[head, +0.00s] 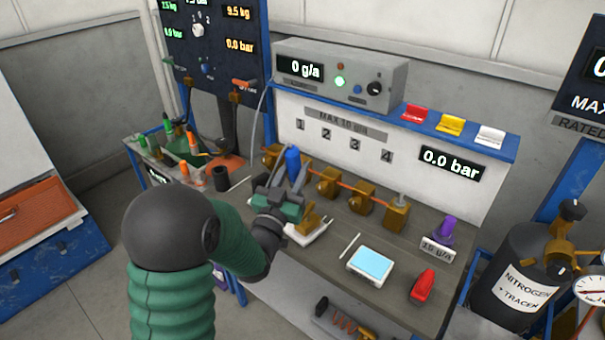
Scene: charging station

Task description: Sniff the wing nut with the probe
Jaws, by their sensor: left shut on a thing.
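My left gripper (280,188) reaches over the bench from the left, its jaws shut on a blue upright piece (292,162) that looks like the probe's handle. The probe's tip is hidden by the gripper and the fittings. A row of brass fittings (361,200) on a copper pipe runs behind the gripper, below the panel numbers 1 to 4. I cannot make out which small brass part is the wing nut. A brass piece (311,218) stands on a white holder just right of the gripper. My right gripper is not in view.
A grey detector box (340,75) reads 0 g/a, with a thin hose down its left side. A blue-screened device (370,264), a red object (423,285) and a purple piece (445,228) stand on the bench (391,290). A nitrogen cylinder (515,275) is at right.

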